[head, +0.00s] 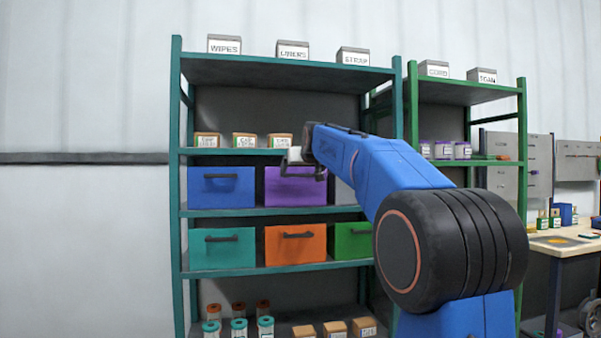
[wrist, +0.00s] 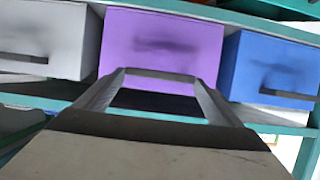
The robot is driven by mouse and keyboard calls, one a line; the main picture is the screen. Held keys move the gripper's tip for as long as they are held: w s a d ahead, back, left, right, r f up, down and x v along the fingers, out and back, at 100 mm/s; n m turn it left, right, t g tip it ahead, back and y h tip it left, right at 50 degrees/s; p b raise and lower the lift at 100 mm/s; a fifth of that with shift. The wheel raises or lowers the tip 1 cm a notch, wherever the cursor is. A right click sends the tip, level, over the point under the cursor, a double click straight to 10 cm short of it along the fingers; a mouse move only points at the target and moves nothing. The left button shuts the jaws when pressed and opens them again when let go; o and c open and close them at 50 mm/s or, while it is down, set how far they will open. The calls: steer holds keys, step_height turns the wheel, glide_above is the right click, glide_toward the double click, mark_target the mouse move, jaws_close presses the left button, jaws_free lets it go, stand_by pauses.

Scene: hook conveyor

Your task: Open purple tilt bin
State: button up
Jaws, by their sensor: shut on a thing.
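The purple tilt bin (head: 290,193) sits on the middle shelf, between a blue bin and a grey one. Its front looks about flush with the blue bin's front. My gripper (head: 303,172) is at the upper part of this front, shut on the bin's dark handle, and it partly hides the bin. In the wrist view, the purple front (wrist: 160,22) fills the upper middle. The dark handle bar (wrist: 160,75) spans between my fingers there. Exactly how the fingers sit on the handle is hard to see.
The blue bin (head: 221,188) is on the left and the grey bin (wrist: 45,35) on the other side. Teal, orange (head: 295,245) and green bins sit below. Small labelled boxes (head: 243,141) stand on the shelf above. The floor left of the rack is out of view.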

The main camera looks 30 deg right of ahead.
steer(key=s+a+f+t+h, duration=0.1)
steer(key=s+a+f+t, duration=0.1)
steer(key=s+f+t, duration=0.2)
steer(key=shift+s+f, duration=1.75)
steer(key=shift+f, duration=2.1)
steer(key=o, duration=1.3)
steer(key=v, duration=1.7)
steer(key=shift+s+a, duration=0.15)
steer(key=shift+s, duration=0.05)
